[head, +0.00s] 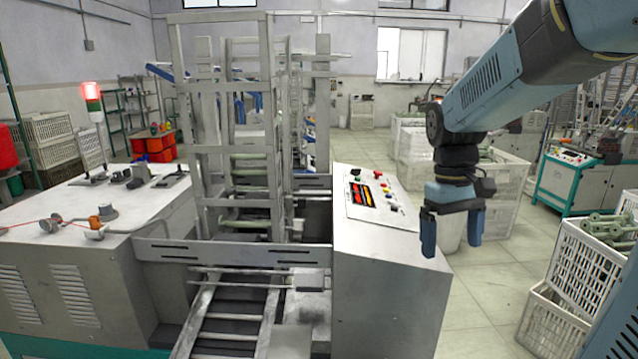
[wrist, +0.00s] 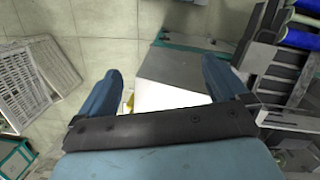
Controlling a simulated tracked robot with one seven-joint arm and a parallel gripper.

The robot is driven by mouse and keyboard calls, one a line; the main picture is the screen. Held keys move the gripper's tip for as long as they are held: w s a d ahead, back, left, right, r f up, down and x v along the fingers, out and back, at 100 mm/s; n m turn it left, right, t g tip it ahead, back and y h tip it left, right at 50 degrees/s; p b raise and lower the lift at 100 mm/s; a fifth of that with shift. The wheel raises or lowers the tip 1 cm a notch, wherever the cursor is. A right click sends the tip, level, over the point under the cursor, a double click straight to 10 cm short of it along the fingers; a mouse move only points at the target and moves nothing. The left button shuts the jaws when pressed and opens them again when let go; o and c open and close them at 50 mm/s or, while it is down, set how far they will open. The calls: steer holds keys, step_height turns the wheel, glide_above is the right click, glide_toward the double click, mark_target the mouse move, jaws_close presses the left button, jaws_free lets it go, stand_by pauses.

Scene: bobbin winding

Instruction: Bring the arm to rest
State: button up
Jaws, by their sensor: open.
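My arm (head: 500,85) reaches in from the upper right of the head view. It is bent, and my gripper (head: 452,240) hangs with its fingers pointing down. The gripper is open, and nothing is between its blue fingers. It is just to the right of the machine's control box (head: 390,260). In the wrist view my gripper (wrist: 160,85) also shows its two fingers spread apart, with the grey control box (wrist: 185,70) below and between them.
A winding machine (head: 85,235) with a frame fills the left and middle. A red-lit signal lamp (head: 91,92) stands on the left. White crates (head: 585,265) with bobbins stand at the lower right. Tiled floor (head: 490,290) lies free between the control box and the crates.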

steer(key=s+a+r+m+t, duration=0.1)
steer(key=s+r+m+t, duration=0.2)
steer(key=s+t, duration=0.4)
steer(key=shift+s+r+y, duration=0.4)
steer(key=shift+s+r, duration=0.2)
steer(key=shift+s, duration=0.75)
